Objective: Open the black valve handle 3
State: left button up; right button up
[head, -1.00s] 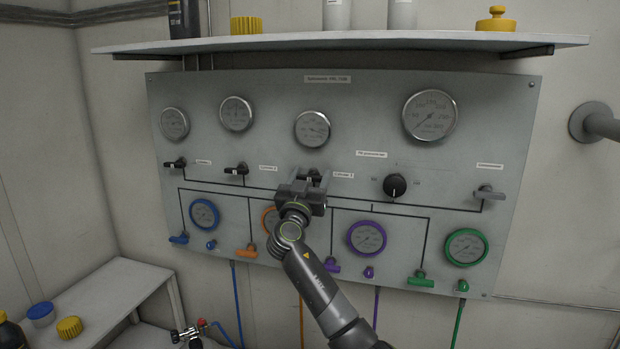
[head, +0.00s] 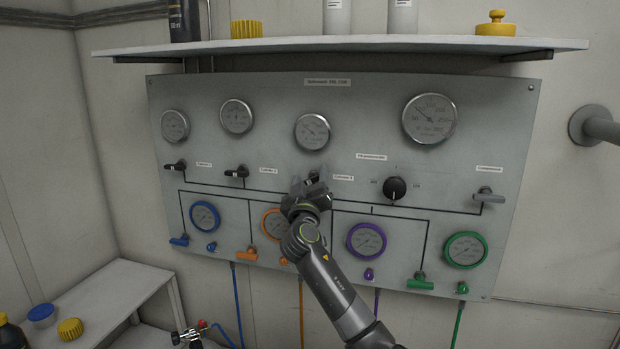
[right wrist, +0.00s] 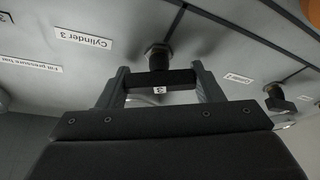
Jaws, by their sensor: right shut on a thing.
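The black valve handle 3 (right wrist: 158,82) is a short bar with a white "3" label on a round stem, beside the "Cylinder 3" label on the grey panel (head: 350,85). In the right wrist view it lies across between the two fingers of my right gripper, which are shut on its ends. In the head view my right gripper (head: 309,186) is at the panel below the third upper gauge (head: 312,131) and hides most of the handle. My left gripper is not in view.
Two similar black handles (head: 175,166) (head: 237,171) sit left on the panel. A round black knob (head: 395,188) and a grey handle (head: 489,195) are to the right. Coloured gauges and small valves line the area below. A shelf (head: 330,44) overhangs the panel.

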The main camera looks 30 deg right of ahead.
jog(key=n+y+p, duration=0.2)
jog(key=n+p, duration=0.1)
jog(key=n, duration=0.1)
jog(key=n+y+p, duration=0.1)
jog(key=n+p, duration=0.3)
jog(key=shift+r+y, duration=0.2)
jog(key=shift+y, duration=0.2)
jog(key=shift+f+n+p, duration=0.15)
jog(key=shift+n+p, duration=0.55)
jog(key=shift+n, duration=0.4)
jog(key=shift+f+n+y+p, duration=0.2)
jog(key=shift+n+y+p, duration=0.15)
jog(key=shift+n+y, duration=0.6)
jog(key=shift+n, duration=0.55)
jog(key=o, duration=1)
jog(key=shift+a, duration=0.1)
